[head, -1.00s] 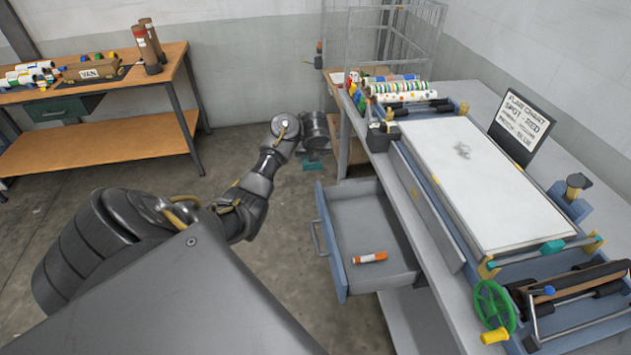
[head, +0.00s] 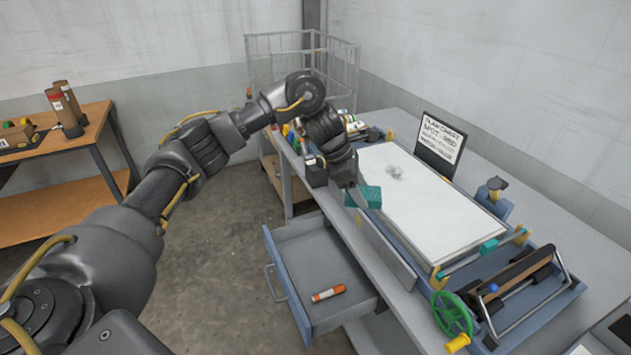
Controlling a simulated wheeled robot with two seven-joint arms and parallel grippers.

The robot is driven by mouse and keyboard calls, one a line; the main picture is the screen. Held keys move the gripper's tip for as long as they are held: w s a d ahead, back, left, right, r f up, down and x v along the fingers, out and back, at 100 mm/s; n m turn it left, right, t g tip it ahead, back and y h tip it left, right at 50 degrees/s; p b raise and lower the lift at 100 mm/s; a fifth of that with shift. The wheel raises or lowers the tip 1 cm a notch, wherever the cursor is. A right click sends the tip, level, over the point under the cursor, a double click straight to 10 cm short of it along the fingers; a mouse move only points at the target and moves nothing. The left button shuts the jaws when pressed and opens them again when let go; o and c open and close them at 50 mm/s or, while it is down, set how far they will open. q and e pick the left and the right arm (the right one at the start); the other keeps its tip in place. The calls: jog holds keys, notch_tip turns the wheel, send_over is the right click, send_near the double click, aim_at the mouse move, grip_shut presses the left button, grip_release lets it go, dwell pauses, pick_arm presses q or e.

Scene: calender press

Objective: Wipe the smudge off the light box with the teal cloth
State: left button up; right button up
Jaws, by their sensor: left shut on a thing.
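The teal cloth (head: 368,196) is a folded block held in my left gripper (head: 354,190), which is shut on it. They are at the left edge of the light box (head: 425,218), a white flat panel in a blue frame; I cannot tell whether the cloth touches it. The grey smudge (head: 395,172) is on the upper left part of the white panel, up and to the right of the cloth. My right gripper is not in view.
An open drawer (head: 303,262) with an orange-and-white tube (head: 328,293) juts out below the bench. A sign (head: 440,146) stands behind the panel. A roller press with a green handwheel (head: 452,313) stands in front. Rolls lie at the far end.

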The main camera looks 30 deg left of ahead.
pick_arm(q)
jog(key=s+d+m+g, duration=0.5)
jog(key=s+d+m, duration=0.55)
jog(key=d, duration=0.75)
jog(key=s+a+f+m+b, duration=0.1)
jog(key=s+f+b, duration=0.2)
jog(key=f, duration=0.3)
jog(key=s+a+f+g+b, duration=0.1)
jog(key=s+a+f+b, duration=0.1)
jog(key=f+b, duration=0.4)
jog(key=shift+s+f+m+y, duration=0.4)
jog(key=shift+s+f, duration=0.2)
jog(key=shift+s, duration=0.3)
